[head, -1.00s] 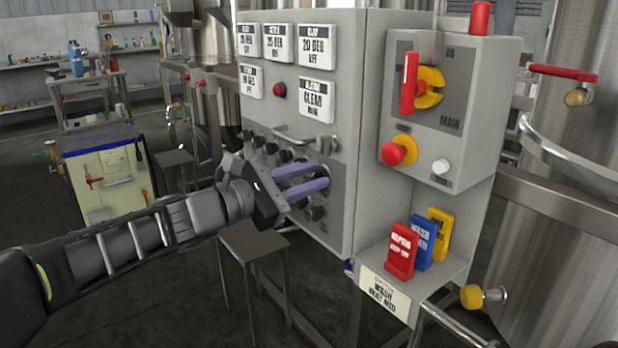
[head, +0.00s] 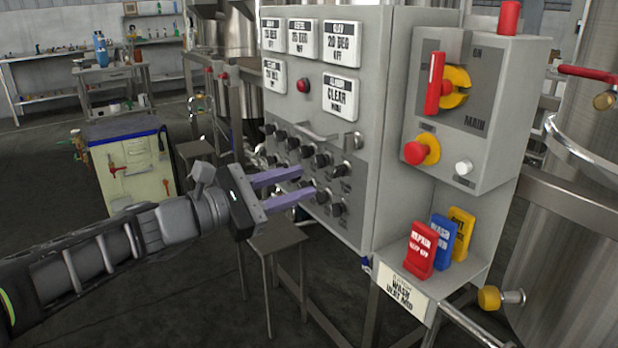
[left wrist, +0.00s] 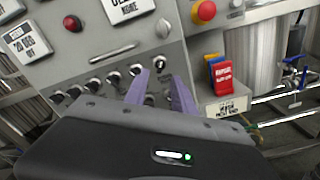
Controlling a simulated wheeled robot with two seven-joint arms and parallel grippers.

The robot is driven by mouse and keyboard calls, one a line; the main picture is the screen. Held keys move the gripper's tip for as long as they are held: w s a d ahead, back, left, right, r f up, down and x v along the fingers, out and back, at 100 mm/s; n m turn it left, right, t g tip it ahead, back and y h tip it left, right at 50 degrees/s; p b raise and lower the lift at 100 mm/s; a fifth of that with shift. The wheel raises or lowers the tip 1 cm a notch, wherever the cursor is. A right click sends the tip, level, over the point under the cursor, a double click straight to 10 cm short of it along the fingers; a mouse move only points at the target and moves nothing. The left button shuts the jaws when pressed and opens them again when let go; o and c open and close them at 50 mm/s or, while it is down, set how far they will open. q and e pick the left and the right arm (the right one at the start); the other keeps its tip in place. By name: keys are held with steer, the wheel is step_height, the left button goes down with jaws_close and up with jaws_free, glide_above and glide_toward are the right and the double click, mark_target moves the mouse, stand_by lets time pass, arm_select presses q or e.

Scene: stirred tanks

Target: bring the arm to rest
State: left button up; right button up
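My left gripper (head: 308,184) is in front of the lower knob panel of the grey control cabinet (head: 392,130). Its two purple fingers are apart with nothing between them. In the left wrist view the fingers (left wrist: 165,85) point at the rows of black knobs (left wrist: 115,78), with a gap between them. In the head view the tips overlap the knobs (head: 322,160), but the gripper looks clear of the panel. My right gripper is not in view.
A side box carries a red-handled main switch (head: 435,84) and a red emergency button (head: 415,153). Red, blue and yellow tags (head: 422,250) stand on a shelf below. A small metal stool (head: 275,236) is under the gripper. A steel tank (head: 570,230) stands at right.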

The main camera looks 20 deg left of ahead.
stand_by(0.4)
arm_select(q)
step_height(320, 180, down, 41)
steer(key=s+a+m+g+y, duration=0.2)
steer(key=m+g+y, duration=0.5)
steer(key=m+y, duration=0.4)
steer(key=s+d+f+m+g+h, duration=0.25)
steer(key=s+d+f+m, duration=0.35)
steer(key=s+f, duration=0.55)
steer(key=s+d+f+m+g+h, duration=0.1)
steer(key=s+d+f+m+g, duration=0.25)
steer(key=s+d+f, duration=0.75)
step_height(320, 180, up, 24)
steer(key=s+a+p, duration=0.1)
steer(key=a+p, duration=0.1)
steer(key=p, duration=2)
steer(key=shift+a+p, duration=0.15)
steer(key=shift+p, duration=0.25)
steer(key=shift+n, duration=0.25)
